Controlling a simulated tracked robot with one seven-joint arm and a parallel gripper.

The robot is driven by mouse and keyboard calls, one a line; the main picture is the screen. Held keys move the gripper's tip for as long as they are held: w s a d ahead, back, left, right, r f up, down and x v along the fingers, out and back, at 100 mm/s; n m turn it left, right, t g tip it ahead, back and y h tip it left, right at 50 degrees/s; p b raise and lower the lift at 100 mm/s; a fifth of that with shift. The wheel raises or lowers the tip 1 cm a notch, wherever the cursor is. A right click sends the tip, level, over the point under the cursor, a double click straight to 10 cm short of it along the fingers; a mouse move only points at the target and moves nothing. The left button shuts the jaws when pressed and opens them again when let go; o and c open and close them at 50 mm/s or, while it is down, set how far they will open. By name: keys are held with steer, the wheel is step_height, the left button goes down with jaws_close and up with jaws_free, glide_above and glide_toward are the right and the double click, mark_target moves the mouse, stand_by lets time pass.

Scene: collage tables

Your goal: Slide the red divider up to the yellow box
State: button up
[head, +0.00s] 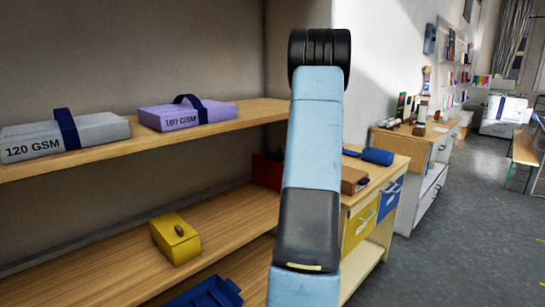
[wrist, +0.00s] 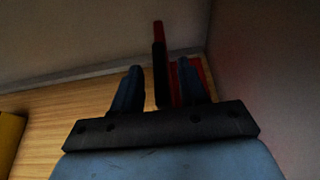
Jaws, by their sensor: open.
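The yellow box (head: 175,240) sits on the lower wooden shelf in the head view. Its edge also shows at the far left of the wrist view (wrist: 9,140). The red divider (head: 267,172) stands to its right on the same shelf, toward the back, partly hidden behind my arm. In the wrist view the divider's upright plate (wrist: 159,38) is seen nearly edge-on, with a dark near edge. My gripper (wrist: 160,66) is open, with one finger on each side of this plate in the picture. Contact cannot be told. My arm hides the gripper in the head view.
The lower shelf (head: 110,265) looks bare between the box and the divider. The upper shelf (head: 240,118) above carries a grey pack (head: 95,128) and a purple pack (head: 160,117). A blue tray (head: 212,293) is below. A side wall (wrist: 265,75) rises right of the divider.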

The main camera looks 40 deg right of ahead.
steer(key=shift+x, duration=1.35)
jaws_close()
